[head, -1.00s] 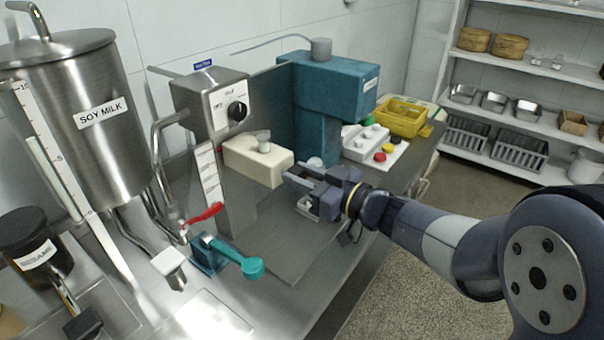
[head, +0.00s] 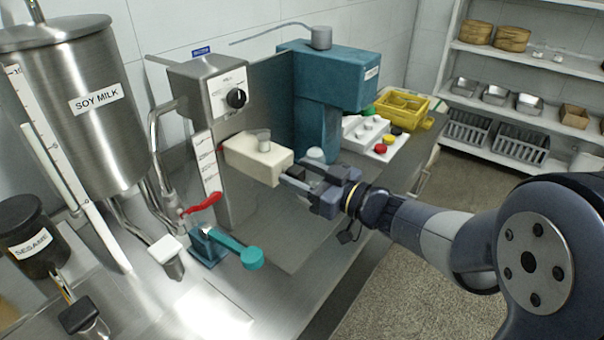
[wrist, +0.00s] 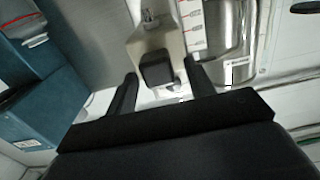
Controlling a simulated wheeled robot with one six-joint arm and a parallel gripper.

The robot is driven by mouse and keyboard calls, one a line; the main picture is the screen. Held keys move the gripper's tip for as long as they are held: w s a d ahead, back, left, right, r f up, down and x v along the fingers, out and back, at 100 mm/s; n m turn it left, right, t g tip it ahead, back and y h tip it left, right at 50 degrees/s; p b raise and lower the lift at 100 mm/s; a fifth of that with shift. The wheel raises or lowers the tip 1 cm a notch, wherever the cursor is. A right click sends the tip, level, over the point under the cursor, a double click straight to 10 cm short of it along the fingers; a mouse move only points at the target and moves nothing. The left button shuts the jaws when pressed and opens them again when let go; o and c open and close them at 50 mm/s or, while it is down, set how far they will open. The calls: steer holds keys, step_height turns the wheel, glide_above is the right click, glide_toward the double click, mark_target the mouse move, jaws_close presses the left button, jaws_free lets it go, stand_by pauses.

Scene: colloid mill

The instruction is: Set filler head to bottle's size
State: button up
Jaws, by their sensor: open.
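The cream filler head (head: 258,160) juts out from the steel column with a printed scale strip (head: 207,165). In the wrist view the cream block (wrist: 152,42) has a black knob (wrist: 156,70) on its near end. My gripper (head: 291,180) is open at that end of the head. In the wrist view its two dark fingers (wrist: 162,68) stand either side of the knob, with a visible gap on the right. The head view mostly hides the knob behind the fingers. I cannot make out a bottle in either view.
A dial box (head: 222,95) tops the column. A teal machine (head: 330,75) stands behind my gripper. A red lever (head: 203,202) and a teal handle (head: 235,247) stick out in front. A button panel (head: 372,135), yellow basket (head: 405,105) and soy milk tank (head: 85,120) stand around.

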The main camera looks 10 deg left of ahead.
steer(key=v, duration=1)
steer(key=shift+s+d+b, duration=0.15)
steer(key=shift+d+b, duration=0.2)
steer(key=shift+b, duration=0.05)
steer(key=shift+a, duration=0.1)
steer(key=p+x, duration=0.1)
steer(key=x, duration=0.9)
steer(key=shift+a, duration=0.3)
steer(key=shift+w+r+p, duration=0.25)
steer(key=shift+r+p, duration=0.1)
steer(key=shift+r, duration=0.25)
steer(key=shift+r+p, duration=0.3)
steer(key=shift+r, duration=0.35)
